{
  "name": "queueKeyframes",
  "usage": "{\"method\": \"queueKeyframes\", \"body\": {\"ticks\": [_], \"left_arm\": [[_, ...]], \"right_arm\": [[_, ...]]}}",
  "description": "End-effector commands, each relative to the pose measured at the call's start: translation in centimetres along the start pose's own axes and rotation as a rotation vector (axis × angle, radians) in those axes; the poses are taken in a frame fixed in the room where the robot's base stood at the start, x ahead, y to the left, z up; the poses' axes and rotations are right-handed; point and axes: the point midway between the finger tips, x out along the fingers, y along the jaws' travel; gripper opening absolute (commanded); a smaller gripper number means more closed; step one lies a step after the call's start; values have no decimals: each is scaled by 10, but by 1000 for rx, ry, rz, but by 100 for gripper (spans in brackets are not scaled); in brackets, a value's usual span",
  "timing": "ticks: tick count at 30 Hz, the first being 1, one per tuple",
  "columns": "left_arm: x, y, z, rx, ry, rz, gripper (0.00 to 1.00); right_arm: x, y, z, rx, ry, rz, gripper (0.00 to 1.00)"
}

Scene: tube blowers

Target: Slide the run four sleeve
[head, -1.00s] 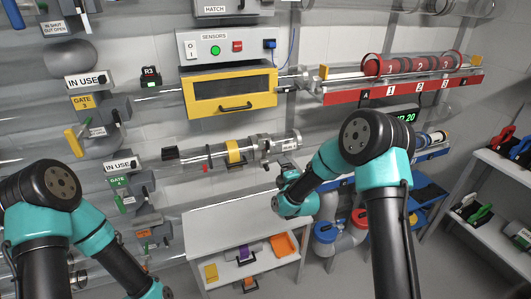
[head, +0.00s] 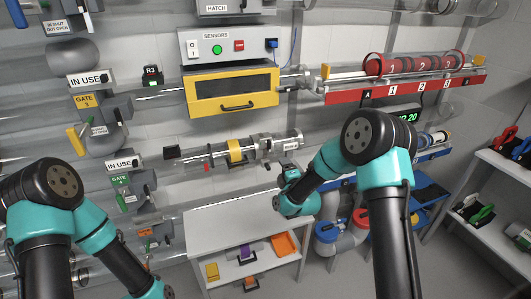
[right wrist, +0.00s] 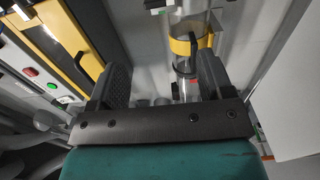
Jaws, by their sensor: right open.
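A clear horizontal tube (head: 217,154) with a yellow band (head: 236,150) around it, perhaps the sleeve, is on the wall below the yellow sensor hatch in the head view. A metal collar and a small white label, too small to read, are at its right end. In the right wrist view the yellow band (right wrist: 184,46) is around the clear tube, beyond my fingers. My right gripper (right wrist: 165,88) is open with nothing between its fingers. In the head view my right gripper (head: 284,172) is just below the tube's right end, apart from the band. My left gripper is out of view.
A yellow-framed hatch (head: 231,91) sits above the tube. A red rack (head: 405,88) with red cylinders is at upper right. A white bench (head: 235,222) stands below, its top mostly clear. Gate boxes with "IN USE" tags (head: 122,163) line the left.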

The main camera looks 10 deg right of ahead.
Motion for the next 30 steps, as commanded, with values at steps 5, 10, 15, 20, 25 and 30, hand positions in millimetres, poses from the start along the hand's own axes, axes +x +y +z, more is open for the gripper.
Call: {"method": "queueKeyframes", "body": {"ticks": [5, 10, 15, 20, 25, 30], "left_arm": [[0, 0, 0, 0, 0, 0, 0], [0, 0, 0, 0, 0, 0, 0], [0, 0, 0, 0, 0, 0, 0], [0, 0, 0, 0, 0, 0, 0], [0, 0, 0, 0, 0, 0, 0], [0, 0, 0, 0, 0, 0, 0]], "right_arm": [[1, -8, 0, 103, 0, -1, 56], [3, -27, 1, 347, -1, -3, 47], [5, -48, 1, 645, -2, -2, 47], [6, -68, 0, 927, -1, -2, 47], [6, -90, 1, 1228, -2, -1, 47], [5, -106, 0, 1472, 0, 0, 47]]}}
